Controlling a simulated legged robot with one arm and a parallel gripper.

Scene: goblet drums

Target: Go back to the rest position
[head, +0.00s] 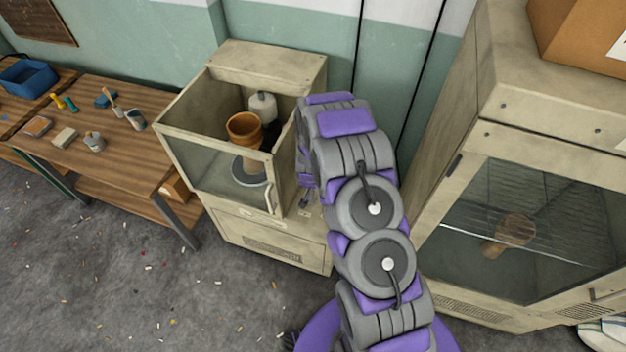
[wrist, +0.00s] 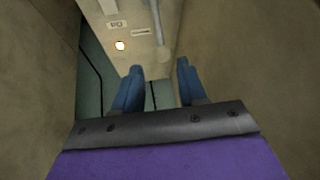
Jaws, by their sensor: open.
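My arm rises through the middle of the head view, and its far end hides most of my gripper there. In the wrist view my gripper (wrist: 158,84) shows two blue fingers spread apart with nothing between them. A brown goblet drum (head: 244,128) stands upright on a grey round plate (head: 251,171) inside the left beige cabinet (head: 230,218), to the left of my arm. A second goblet drum (head: 515,230) lies tilted on a wire rack behind the glass of the right beige cabinet (head: 475,150).
A wooden table (head: 110,155) with small tools and a blue bin (head: 28,76) stands at the left. A cardboard box (head: 580,35) sits on the right cabinet. In the wrist view a beige panel (wrist: 135,60) with a lit lamp is ahead. Littered grey floor (head: 110,270) is open at front left.

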